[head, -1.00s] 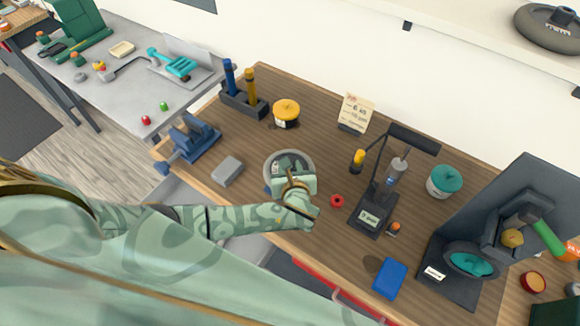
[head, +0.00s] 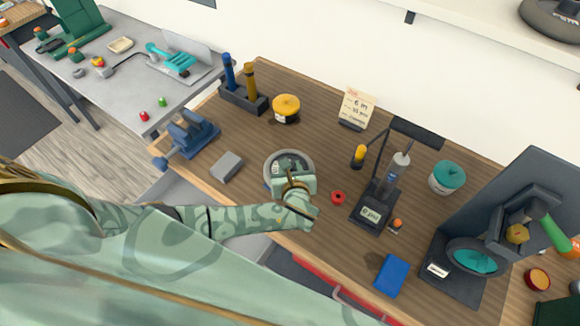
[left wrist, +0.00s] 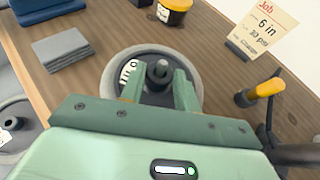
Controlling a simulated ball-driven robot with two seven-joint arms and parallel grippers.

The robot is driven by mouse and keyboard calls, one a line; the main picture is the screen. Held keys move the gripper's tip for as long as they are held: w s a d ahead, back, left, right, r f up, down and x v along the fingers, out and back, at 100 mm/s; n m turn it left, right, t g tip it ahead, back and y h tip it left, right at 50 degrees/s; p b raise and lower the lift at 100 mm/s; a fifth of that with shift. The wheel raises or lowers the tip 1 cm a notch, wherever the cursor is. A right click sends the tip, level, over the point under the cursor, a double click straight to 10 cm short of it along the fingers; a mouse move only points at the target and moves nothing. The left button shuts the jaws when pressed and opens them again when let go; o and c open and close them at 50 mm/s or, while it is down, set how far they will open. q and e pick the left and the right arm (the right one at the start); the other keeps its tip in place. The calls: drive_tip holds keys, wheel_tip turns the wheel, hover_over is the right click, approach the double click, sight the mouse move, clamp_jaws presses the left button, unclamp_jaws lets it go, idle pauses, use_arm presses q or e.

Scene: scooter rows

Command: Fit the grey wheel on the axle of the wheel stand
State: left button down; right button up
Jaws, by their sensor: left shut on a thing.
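The grey wheel (head: 289,153) lies flat above the wooden bench, with its ring and pale hub showing. In the left wrist view the wheel (left wrist: 112,82) has a dark post (left wrist: 160,70) standing up at its centre. My left gripper (left wrist: 158,82) is above the wheel, shut on it with the fingers on either side of the post. In the head view my left gripper (head: 291,173) hides the wheel's near side. The rest of the stand is under the wheel, with a bit of blue at its left edge. How far down the wheel sits cannot be told. My right gripper is not in view.
A grey block (head: 227,167) and blue vice (head: 188,138) stand left of the wheel. A yellow-lidded pot (head: 286,108) is behind it. A red ring (head: 338,197) and a pump with a gauge (head: 370,213) are to the right. A blue pad (head: 390,275) lies near the front edge.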

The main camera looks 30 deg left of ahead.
use_arm(q)
drive_tip(key=shift+f, duration=0.1)
idle(0.3)
drive_tip(key=c, duration=0.9)
unclamp_jaws()
drive_tip(key=shift+f, duration=0.1)
drive_tip(key=shift+c, duration=0.2)
drive_tip(key=shift+s, duration=0.1)
drive_tip(key=p+v, duration=0.1)
drive_tip(key=v, duration=1.5)
drive_tip(key=shift+d, duration=0.15)
